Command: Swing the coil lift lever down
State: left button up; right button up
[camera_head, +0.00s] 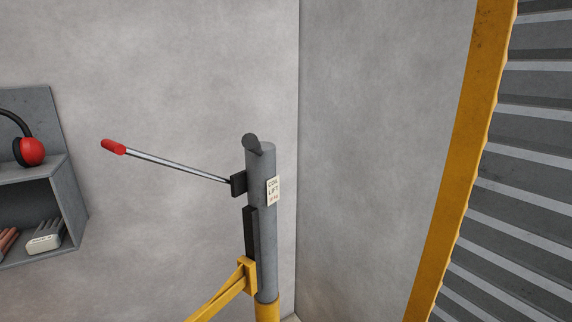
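The coil lift lever (172,164) is a thin metal rod with a red grip (113,147) at its left end. It slopes from the grip, higher at the left, down to a black pivot block (238,184) on a grey post (262,225). A small label (273,191) reading "COIL LIFT" is on the post; its last line is too small to read. Nothing touches the lever. Neither of my grippers is in view.
A yellow arm (232,288) juts down and left from the post's lower part. A grey wall shelf (62,168) with red ear muffs (32,151) is at the far left. A yellow frame (455,180) and ribbed shutter (530,180) stand at the right. The space around the grip looks clear.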

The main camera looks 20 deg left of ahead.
aim_at(119, 149)
jog(key=u, duration=1.7)
jog(key=j+z, duration=0.65)
jog(key=k+l, duration=0.05)
